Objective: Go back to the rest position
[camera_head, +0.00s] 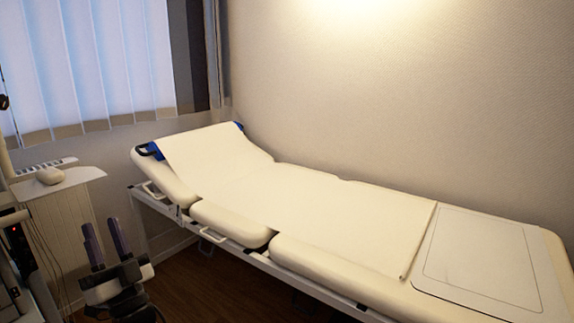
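My gripper (101,224) is at the lower left, with its two dark purplish fingers pointing up. The fingers stand apart with nothing between them, so it is open and empty. It is in front of the cream examination couch (340,268), left of the couch's near side, and I see no contact between them. The rest of my arm is mostly outside the picture.
A white paper sheet (330,210) covers the couch, whose head end is raised. A flat panel (480,255) lies at its right end. Some wooden floor (190,285) is bare.

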